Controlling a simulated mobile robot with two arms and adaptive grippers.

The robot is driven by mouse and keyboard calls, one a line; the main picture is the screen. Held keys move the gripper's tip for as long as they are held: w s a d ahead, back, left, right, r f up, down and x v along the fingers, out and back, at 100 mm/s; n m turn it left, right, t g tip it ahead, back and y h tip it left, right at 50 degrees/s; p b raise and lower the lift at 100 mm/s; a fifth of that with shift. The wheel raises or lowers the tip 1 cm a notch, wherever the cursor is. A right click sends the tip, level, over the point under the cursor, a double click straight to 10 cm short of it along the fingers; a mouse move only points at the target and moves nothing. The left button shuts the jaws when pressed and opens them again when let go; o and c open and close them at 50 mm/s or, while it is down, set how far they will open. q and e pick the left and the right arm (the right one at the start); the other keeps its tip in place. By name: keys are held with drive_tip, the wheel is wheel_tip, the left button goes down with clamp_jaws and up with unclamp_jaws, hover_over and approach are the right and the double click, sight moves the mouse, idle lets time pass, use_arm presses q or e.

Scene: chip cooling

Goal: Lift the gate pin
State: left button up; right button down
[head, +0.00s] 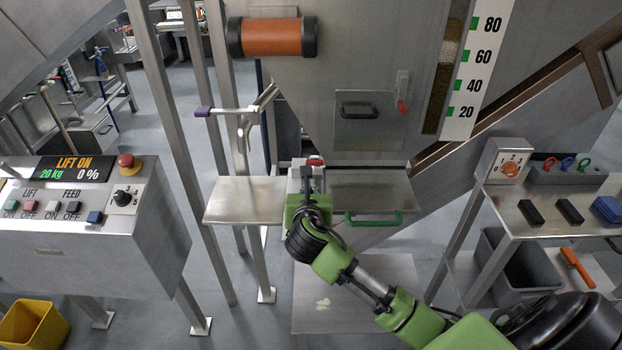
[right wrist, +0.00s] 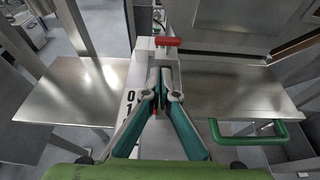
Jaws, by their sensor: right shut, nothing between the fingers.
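A small red bar, which looks like the gate pin's handle (right wrist: 168,41), lies level at the top of a pale block between two steel plates. It also shows in the head view as a red handle (head: 315,162), just beyond my right gripper. My right gripper (head: 308,178) is over the block. In the right wrist view my right gripper (right wrist: 163,84) has its fingers together with nothing between them, and its tips are apart from the red bar in the picture. The pin below the bar is hidden. My left gripper is in neither view.
A green handle (head: 373,219) is on the front edge of the right steel plate (head: 372,192). The left steel plate (head: 243,201) is bare. A control box (head: 90,226) stands left, and a bench (head: 548,197) with small items stands right.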

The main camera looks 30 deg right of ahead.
sight(315, 170)
drive_tip(key=shift+w, duration=0.25)
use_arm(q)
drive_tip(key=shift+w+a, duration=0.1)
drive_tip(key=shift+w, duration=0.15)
use_arm(e)
drive_tip(key=x, duration=0.9)
drive_tip(key=shift+w+d+f, duration=0.1)
drive_tip(key=shift+w+f, duration=0.15)
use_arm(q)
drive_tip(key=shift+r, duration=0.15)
use_arm(e)
drive_tip(key=shift+r, duration=0.1)
drive_tip(key=r+p, duration=0.2)
drive_tip(key=p, duration=0.1)
drive_tip(key=shift+p, duration=0.35)
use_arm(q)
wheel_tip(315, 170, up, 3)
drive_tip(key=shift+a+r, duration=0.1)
use_arm(e)
drive_tip(key=shift+f, duration=0.1)
